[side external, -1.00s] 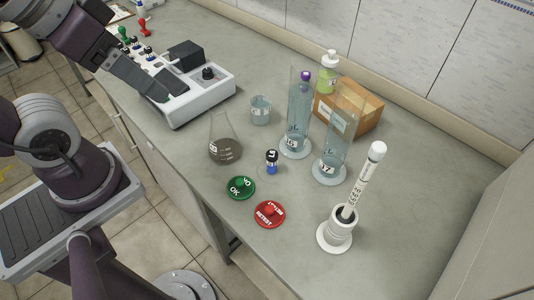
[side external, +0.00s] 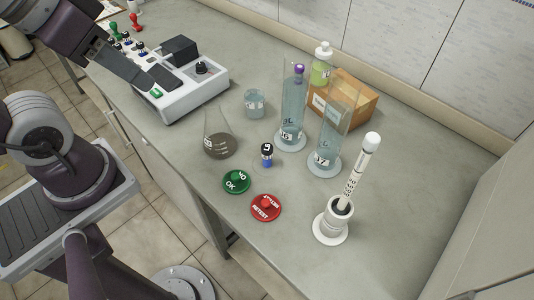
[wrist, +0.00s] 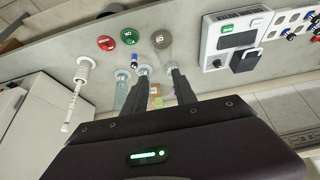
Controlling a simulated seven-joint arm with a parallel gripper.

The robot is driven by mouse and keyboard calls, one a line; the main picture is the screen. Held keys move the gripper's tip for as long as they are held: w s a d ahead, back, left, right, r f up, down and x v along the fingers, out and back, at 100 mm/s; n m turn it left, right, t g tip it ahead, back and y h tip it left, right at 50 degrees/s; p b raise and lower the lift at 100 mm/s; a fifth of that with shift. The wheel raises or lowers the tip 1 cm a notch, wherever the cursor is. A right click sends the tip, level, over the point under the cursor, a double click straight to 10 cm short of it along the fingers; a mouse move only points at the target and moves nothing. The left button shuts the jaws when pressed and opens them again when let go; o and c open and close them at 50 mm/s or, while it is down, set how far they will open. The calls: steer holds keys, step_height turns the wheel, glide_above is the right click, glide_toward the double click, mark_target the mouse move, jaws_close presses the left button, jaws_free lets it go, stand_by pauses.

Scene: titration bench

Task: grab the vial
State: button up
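A small vial (side external: 267,155) with a dark cap, white label and blue band stands upright on the grey bench, beside the conical flask (side external: 219,143) and behind the green OK button (side external: 237,181). In the wrist view the vial (wrist: 132,58) shows small and partly blurred, beyond the fingertips and near the cylinders. Several other small capped vials stand at the device at the back left. My gripper (wrist: 157,74) is open and empty, with its two dark fingers apart. In the side view it is at the upper left above the device, well away from the lone vial.
A red RETEST button (side external: 265,207) is near the front edge. Two tall glass cylinders (side external: 291,120) (side external: 328,140), a beaker (side external: 255,103), a green bottle (side external: 321,66) and a cardboard box (side external: 350,99) stand behind. A white probe holder (side external: 332,222) is at right. A white device (side external: 200,88) sits at left.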

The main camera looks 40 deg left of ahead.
step_height(320, 180, up, 5)
steer(key=m+t+y, duration=0.1)
steer(key=m+y, duration=1)
steer(key=m, duration=1.3)
glide_above(270, 158)
steer(key=s+d, duration=0.1)
steer(key=d, duration=0.1)
steer(key=shift+y, duration=0.4)
steer(key=f, duration=2.9)
steer(key=shift+s+d+f, duration=0.1)
steer(key=shift+s+f, duration=0.05)
steer(key=shift+s, duration=0.05)
steer(key=shift+w+a+f, duration=0.15)
steer(key=shift+a+f, duration=0.05)
steer(key=shift+f, duration=0.1)
steer(key=x, duration=0.6)
steer(key=shift+a+f, duration=0.15)
steer(key=shift+a, duration=0.15)
jaws_close()
